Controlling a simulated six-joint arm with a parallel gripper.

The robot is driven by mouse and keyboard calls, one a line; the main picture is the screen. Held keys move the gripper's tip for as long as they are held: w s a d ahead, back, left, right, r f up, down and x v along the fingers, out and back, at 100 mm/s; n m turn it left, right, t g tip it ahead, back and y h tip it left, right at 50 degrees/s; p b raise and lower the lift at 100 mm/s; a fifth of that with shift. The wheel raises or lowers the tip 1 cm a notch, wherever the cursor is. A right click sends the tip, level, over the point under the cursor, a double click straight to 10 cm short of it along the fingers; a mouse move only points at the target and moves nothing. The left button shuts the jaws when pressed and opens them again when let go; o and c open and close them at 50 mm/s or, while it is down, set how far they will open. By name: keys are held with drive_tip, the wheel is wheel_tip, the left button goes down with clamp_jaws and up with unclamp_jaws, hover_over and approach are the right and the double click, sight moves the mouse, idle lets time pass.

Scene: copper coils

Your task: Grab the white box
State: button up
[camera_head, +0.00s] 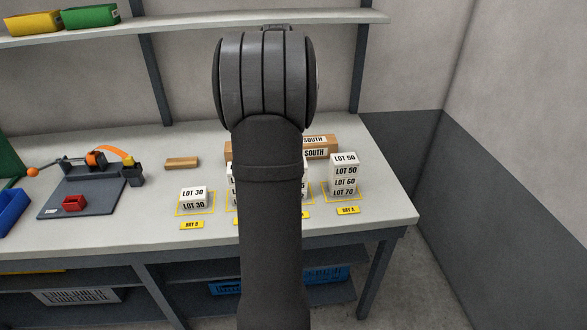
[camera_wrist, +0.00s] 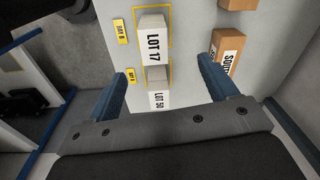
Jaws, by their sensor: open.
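Several white boxes with LOT labels stand on the grey bench. In the head view, a low stack of white LOT 30 boxes (camera_head: 193,198) is left of my arm, and a taller stack of white boxes (camera_head: 344,175), marked LOT 50, 60 and 70, is to the right. More white boxes between them are mostly hidden by my arm. In the wrist view, a white LOT 17 box (camera_wrist: 152,36) and a white LOT 50 box (camera_wrist: 158,98) show between and beyond the fingers. My gripper (camera_wrist: 163,70) is open with nothing held; my arm hides it in the head view.
Brown SOUTH boxes (camera_head: 322,146) stand behind the stacks, also in the wrist view (camera_wrist: 227,50). A small brown block (camera_head: 182,163) lies further left. A dark board (camera_head: 95,205) carries a tape dispenser and a red bin. A shelf (camera_head: 200,30) runs above.

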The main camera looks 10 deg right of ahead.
drive_tip(key=d+f, duration=0.1)
drive_tip(key=f, duration=0.2)
drive_tip(key=d+f+m, duration=0.1)
drive_tip(key=f, duration=0.3)
drive_tip(key=s+d+f+m, duration=0.1)
drive_tip(key=f, duration=0.2)
drive_tip(key=shift+f+g, duration=0.25)
drive_tip(key=shift+g, duration=0.05)
drive_tip(key=shift+w+f, duration=0.15)
drive_tip(key=shift+f, duration=2.45)
drive_tip(key=c, duration=1.2)
drive_tip(key=shift+o, duration=0.2)
drive_tip(key=shift+r, duration=0.1)
